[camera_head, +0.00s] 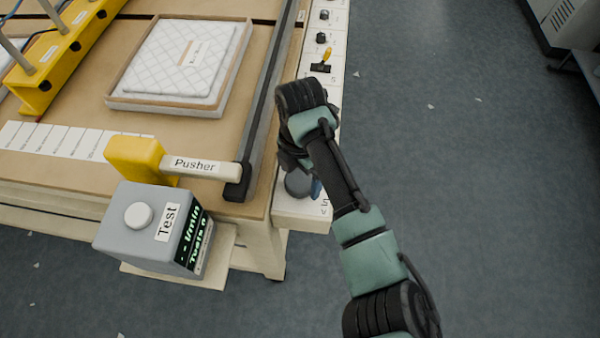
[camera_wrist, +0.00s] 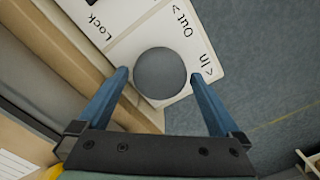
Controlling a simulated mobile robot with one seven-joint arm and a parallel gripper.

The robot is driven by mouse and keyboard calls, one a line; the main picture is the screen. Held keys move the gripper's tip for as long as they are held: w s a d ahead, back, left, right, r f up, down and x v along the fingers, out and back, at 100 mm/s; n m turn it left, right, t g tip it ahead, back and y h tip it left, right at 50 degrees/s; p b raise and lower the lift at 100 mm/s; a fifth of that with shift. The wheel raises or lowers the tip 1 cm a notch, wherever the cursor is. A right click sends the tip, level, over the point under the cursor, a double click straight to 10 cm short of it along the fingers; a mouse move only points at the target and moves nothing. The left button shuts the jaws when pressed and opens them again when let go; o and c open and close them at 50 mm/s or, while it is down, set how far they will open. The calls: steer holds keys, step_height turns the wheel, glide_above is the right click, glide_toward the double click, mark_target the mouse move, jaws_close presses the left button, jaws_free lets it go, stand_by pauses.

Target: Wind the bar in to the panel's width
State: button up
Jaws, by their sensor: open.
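The panel (camera_head: 185,62), a white quilted pad in a shallow wooden frame, lies on the tan bench top in the head view. A long dark bar (camera_head: 264,105) runs along the bench's right side, with a visible gap between it and the panel. A round grey knob (camera_head: 297,184) sits on the white side strip near the front; it also shows in the wrist view (camera_wrist: 160,70). My gripper (camera_wrist: 160,76) is open, its blue fingers on either side of the knob. Whether they touch it is unclear. The strip there reads "Lock", "Out" and "In".
A grey box marked "Test" (camera_head: 150,232) with a button and display stands at the front. The floor at right is mostly clear.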

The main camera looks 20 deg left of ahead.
steer(key=c, duration=1.2)
steer(key=shift+o, duration=0.2)
steer(key=shift+r+m+p, duration=0.15)
steer(key=shift+m+p, duration=0.25)
